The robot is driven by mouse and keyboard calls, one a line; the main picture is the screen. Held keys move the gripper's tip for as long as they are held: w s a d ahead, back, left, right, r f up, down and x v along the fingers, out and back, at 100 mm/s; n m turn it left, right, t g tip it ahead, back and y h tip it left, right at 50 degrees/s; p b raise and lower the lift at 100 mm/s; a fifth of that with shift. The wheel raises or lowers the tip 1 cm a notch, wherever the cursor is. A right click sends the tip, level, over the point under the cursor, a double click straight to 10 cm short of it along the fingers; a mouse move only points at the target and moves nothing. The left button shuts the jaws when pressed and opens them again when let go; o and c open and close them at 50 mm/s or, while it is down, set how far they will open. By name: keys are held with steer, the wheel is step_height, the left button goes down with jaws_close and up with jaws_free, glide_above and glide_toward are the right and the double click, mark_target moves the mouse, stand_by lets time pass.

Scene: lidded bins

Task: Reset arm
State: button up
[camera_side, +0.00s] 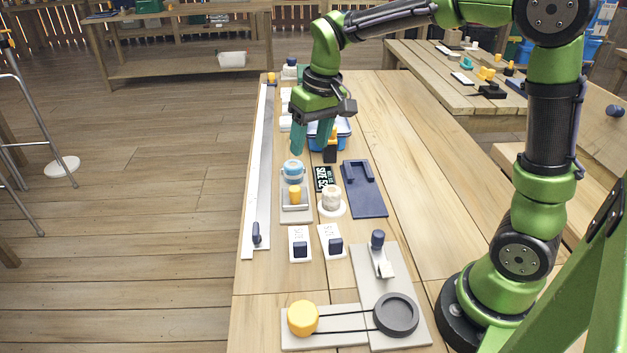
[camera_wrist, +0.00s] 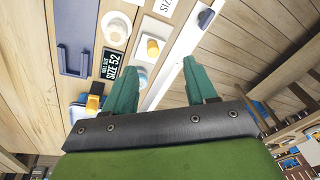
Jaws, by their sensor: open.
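My gripper (camera_side: 311,143) hangs over the far half of the wooden bench, with its two teal fingers pointing down. The fingers are spread apart with nothing between them, and they also show apart in the wrist view (camera_wrist: 160,70). A blue bin with a pale top (camera_side: 343,131) is beside and behind the fingers, partly hidden by them. A black-and-yellow piece (camera_side: 331,151) is at the bin's near side. In the wrist view, it shows left of the fingers (camera_wrist: 93,102). I cannot tell whether the fingers touch anything.
Nearer are a blue-topped jar (camera_side: 292,170), a dark blue holder (camera_side: 376,204), a size sign (camera_side: 323,179), a white round part (camera_side: 331,200) and a yellow-knobbed block (camera_side: 295,194). A long rail (camera_side: 264,165) lines the left edge. The bench's right side is mostly clear.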

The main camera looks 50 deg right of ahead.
steer(key=s+a+r+m+t, duration=0.1)
steer(key=s+r+t, duration=0.1)
steer(key=s, duration=0.6)
steer(key=s+a+r+t+y, duration=0.1)
steer(key=s+t, duration=0.2)
steer(key=s, duration=0.5)
steer(key=shift+s+a+r+m, duration=0.3)
steer(key=shift+s+r+m, duration=0.1)
